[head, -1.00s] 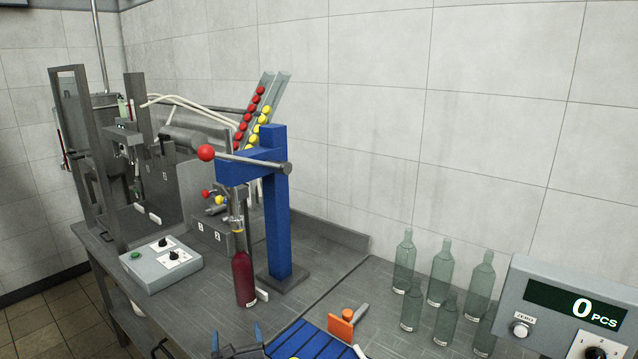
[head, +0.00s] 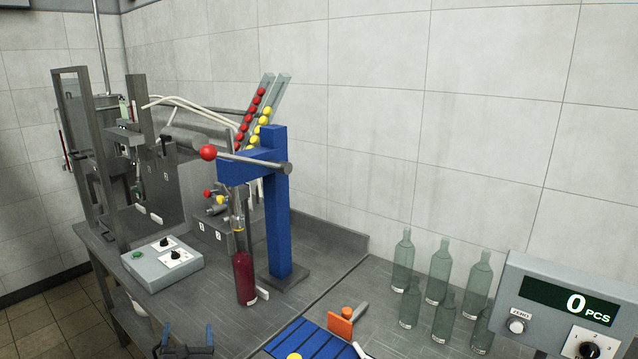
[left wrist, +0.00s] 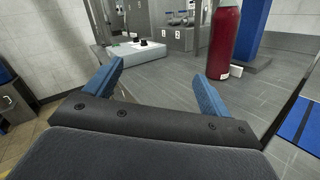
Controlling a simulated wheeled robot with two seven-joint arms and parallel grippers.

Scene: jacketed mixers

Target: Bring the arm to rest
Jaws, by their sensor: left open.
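My left gripper (head: 188,338) shows at the bottom edge of the head view, with blue fingers spread apart and nothing between them. In the left wrist view its two fingers (left wrist: 160,85) are wide apart, and the gap is empty. A dark red bottle (head: 244,278) stands upright under the blue press stand (head: 279,215), beyond the gripper and apart from it. The bottle also shows beyond the right finger in the left wrist view (left wrist: 223,48). My right gripper is in neither view.
A grey control box (head: 161,268) stands left of the bottle. A blue ribbed tray (head: 304,343), an orange-handled tool (head: 341,322), several empty green bottles (head: 438,277) and a counter display (head: 566,305) are to the right. Bare bench top (head: 205,300) lies around the red bottle.

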